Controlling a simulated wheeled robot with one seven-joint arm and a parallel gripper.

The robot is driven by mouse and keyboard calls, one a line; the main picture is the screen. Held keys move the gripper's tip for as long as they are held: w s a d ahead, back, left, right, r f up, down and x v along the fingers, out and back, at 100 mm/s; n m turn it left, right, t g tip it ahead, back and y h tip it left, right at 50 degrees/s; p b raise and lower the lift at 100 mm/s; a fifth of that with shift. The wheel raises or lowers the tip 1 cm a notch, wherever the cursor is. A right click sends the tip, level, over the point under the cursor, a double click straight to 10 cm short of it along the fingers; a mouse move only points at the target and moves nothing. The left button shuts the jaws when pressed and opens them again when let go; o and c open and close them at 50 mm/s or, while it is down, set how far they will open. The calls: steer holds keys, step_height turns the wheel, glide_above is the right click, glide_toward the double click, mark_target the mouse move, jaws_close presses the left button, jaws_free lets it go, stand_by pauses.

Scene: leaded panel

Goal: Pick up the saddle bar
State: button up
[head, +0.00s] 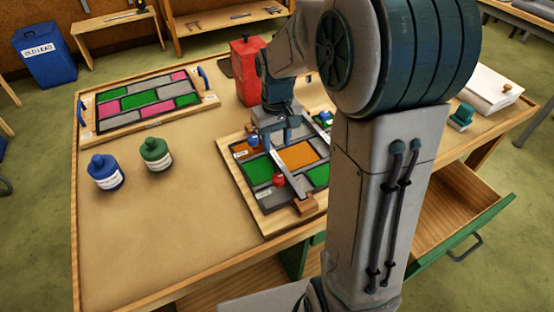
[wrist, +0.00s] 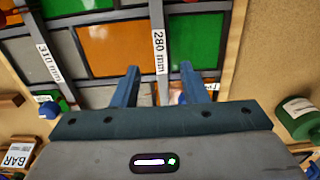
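The leaded panel lies on the bench, with green, orange and grey panes. Grey strips cross it; one is labelled 280 mm (wrist: 158,50) and another 310 mm (wrist: 48,62). I cannot tell for certain which strip is the saddle bar. My gripper (head: 275,142) is low over the panel's far part, pointing down. In the wrist view, the gripper's two blue fingers (wrist: 160,69) are apart, one on each side of the 280 mm strip, with a clear gap between them. They hold nothing. Part of the panel is hidden by my arm.
A red knob (head: 278,179) and a wooden block (head: 305,205) sit at the panel's near part. A red container (head: 245,70) stands behind it. A second panel (head: 148,102) lies far left. The near-left bench is clear.

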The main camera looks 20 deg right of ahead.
mark_target(277, 158)
steer(key=f, duration=0.5)
steer(key=shift+s, duration=0.2)
jaws_close()
steer(key=shift+r, duration=0.1)
